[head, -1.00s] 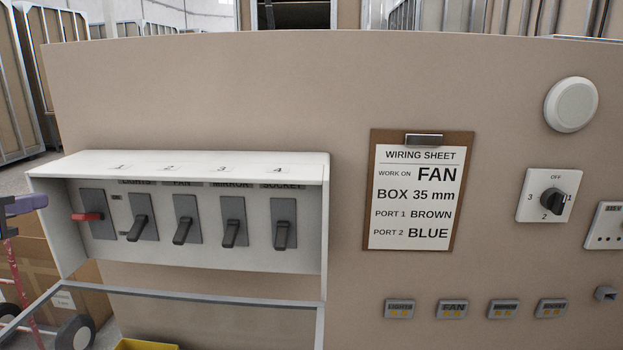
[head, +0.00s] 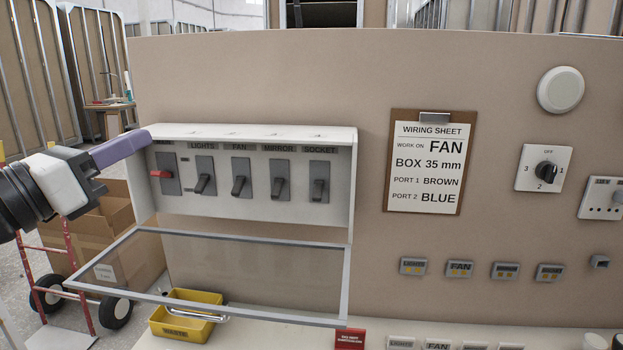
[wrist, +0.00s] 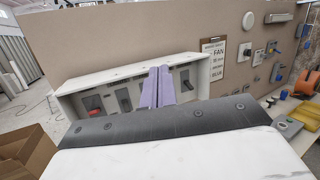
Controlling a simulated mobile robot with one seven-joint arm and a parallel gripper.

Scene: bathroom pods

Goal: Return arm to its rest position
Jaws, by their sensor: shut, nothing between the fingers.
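My gripper (head: 146,135) shows at the left of the head view, with its purple fingers pointing right, toward the upper left corner of the white switch box (head: 250,211). In the wrist view the fingers of my gripper (wrist: 160,70) lie side by side, shut and empty, in front of the same box (wrist: 88,82). I cannot tell whether the fingertips touch the box. The box holds a red-handled switch (head: 167,174) and several grey switches labelled LIGHTS, FAN, MIRROR and SOCKET, their levers pointing down.
The box's clear framed cover (head: 345,285) hangs open below it, reaching outward. A yellow bin (head: 180,327) sits beneath. A cardboard box (head: 120,235) on a red hand truck stands at the left. A wiring sheet (head: 430,165) and a rotary switch (head: 545,173) are on the panel.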

